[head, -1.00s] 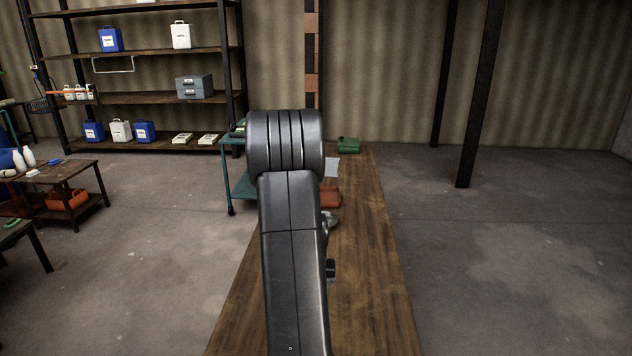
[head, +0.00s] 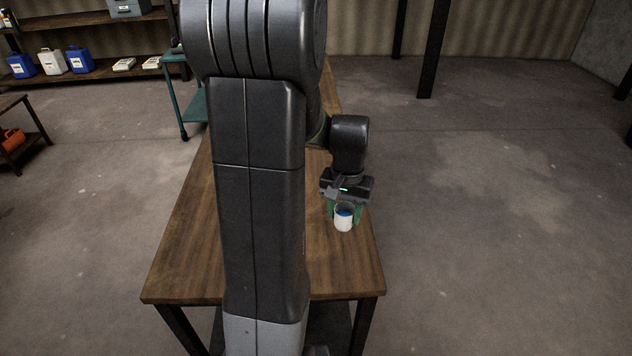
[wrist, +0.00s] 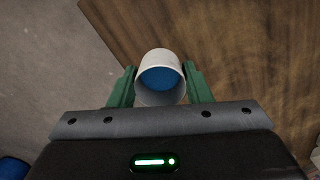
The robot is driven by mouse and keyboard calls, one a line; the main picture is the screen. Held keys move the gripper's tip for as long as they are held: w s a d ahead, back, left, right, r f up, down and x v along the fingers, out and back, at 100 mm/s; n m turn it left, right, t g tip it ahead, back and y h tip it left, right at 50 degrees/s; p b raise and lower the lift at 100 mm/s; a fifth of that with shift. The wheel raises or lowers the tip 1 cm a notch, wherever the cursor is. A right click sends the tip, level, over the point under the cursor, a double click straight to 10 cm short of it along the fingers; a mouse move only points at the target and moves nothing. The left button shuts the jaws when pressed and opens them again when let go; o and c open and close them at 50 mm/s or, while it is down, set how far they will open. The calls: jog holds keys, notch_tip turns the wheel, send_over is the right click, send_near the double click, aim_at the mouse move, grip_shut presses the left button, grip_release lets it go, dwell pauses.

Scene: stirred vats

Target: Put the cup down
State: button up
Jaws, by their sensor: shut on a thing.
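The cup (head: 343,219) is white with a blue inside or blue contents, and it is upright. My gripper (head: 344,212) is shut on it, with a green finger on each side. In the wrist view the cup (wrist: 160,78) sits between the green fingers of my gripper (wrist: 160,88), and I look into its open top. The cup is over the right part of the wooden table (head: 190,240), near its right edge. I cannot tell whether its base touches the tabletop.
My arm hides the middle of the table. The tabletop left of my arm is clear. Bare floor (head: 480,230) lies to the right. A teal cart (head: 192,105) stands beyond the table's far left, and shelves (head: 90,70) stand at the back left.

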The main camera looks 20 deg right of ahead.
notch_tip(320, 180, down, 10)
jog(key=shift+r, duration=0.15)
dwell(0.3)
jog(key=shift+b, duration=0.35)
jog(key=o, duration=1)
notch_tip(320, 180, up, 12)
jog(key=shift+r+p, duration=0.1)
jog(key=shift+p, duration=0.4)
